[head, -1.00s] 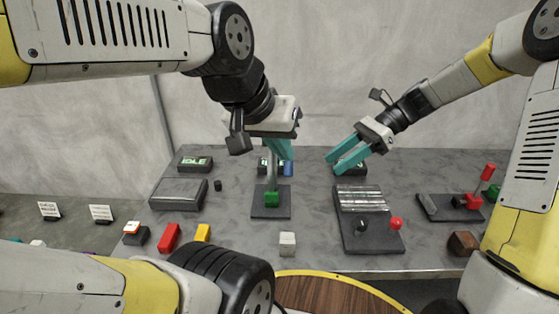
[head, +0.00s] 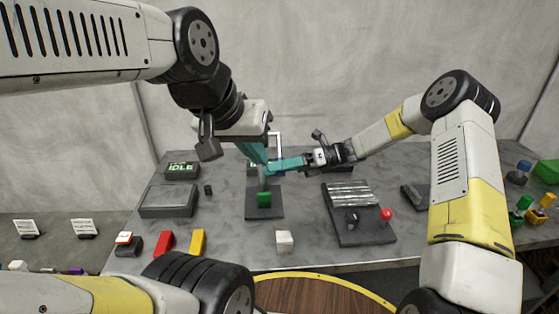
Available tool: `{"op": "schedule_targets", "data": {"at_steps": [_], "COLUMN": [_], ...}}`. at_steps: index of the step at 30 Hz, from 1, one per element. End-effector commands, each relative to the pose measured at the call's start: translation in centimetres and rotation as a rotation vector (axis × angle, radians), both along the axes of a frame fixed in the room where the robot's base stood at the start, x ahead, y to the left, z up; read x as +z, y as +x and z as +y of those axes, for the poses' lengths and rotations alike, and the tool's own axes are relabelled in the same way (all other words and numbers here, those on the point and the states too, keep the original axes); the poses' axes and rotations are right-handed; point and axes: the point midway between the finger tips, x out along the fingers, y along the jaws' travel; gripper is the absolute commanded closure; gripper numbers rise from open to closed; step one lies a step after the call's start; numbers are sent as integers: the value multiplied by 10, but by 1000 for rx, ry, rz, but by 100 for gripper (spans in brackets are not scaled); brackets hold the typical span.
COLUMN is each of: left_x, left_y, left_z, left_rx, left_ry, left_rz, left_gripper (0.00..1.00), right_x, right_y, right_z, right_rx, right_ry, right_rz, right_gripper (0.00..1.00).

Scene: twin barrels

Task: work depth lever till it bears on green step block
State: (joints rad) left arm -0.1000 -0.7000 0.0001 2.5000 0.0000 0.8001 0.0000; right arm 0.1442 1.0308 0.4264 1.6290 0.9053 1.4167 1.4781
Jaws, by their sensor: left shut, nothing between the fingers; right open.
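The green step block (head: 264,200) sits on a dark base plate (head: 265,214) near the middle of the table. A slim grey upright (head: 262,181) shows just behind it. I cannot make out the depth lever for certain; the area above the block is largely covered by my grippers. My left gripper (head: 262,166) is shut and empty, pointing down above and behind the block. My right gripper (head: 271,168) is open and reaches in from the right, its teal fingers close to the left fingertips and the upright. I cannot tell whether they touch it.
A dark plate with a ribbed panel (head: 350,194) and a red ball knob (head: 386,214) stands to the right. A white cube (head: 284,241), yellow block (head: 198,242) and red block (head: 164,242) lie in front. An IDLE display (head: 182,170) stands back left.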

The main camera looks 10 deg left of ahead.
Motion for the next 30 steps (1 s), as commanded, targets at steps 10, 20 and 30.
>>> {"op": "schedule_targets", "data": {"at_steps": [10, 20, 30], "left_x": [0, 0, 0], "left_y": [0, 0, 0], "left_z": [0, 0, 0], "left_rx": [0, 0, 0], "left_ry": [0, 0, 0], "left_rz": [0, 0, 0], "left_gripper": [100, 100, 100], "right_x": [0, 0, 0], "right_y": [-9, -9, -9], "right_z": [15, 14, 14], "right_rx": [-1, -1, -1], "right_ry": [-1, -1, -1], "right_rz": [-2, -3, -2], "right_gripper": [55, 96, 100]}}
